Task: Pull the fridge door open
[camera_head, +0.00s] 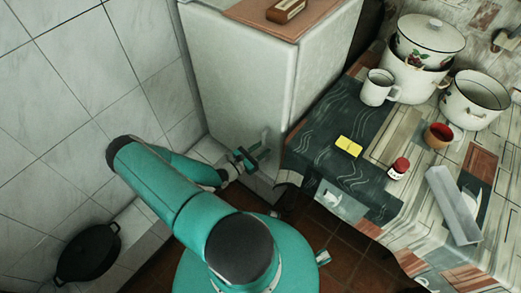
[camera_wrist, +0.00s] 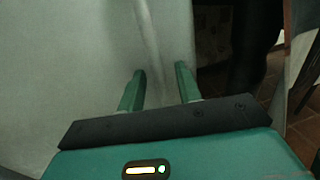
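The white fridge (camera_head: 240,70) stands against the tiled wall in the head view, and its door looks closed. My gripper (camera_head: 255,153) is low at the right part of the fridge front. In the wrist view my gripper (camera_wrist: 160,77) has its two green fingers apart, with nothing clearly held. A pale vertical ridge, which looks like the door handle (camera_wrist: 149,32), runs down the door (camera_wrist: 70,60) toward the space between the fingertips. I cannot tell whether the fingers touch it. The door's edge lies just right of the fingers, beside a dark gap.
A cloth-covered table (camera_head: 405,135) stands right of the fridge with a mug (camera_head: 378,88), pots (camera_head: 475,98), a red jar (camera_head: 398,168) and a yellow block (camera_head: 349,146). A black pan (camera_head: 88,253) lies at lower left. Some brown tiled floor is open between.

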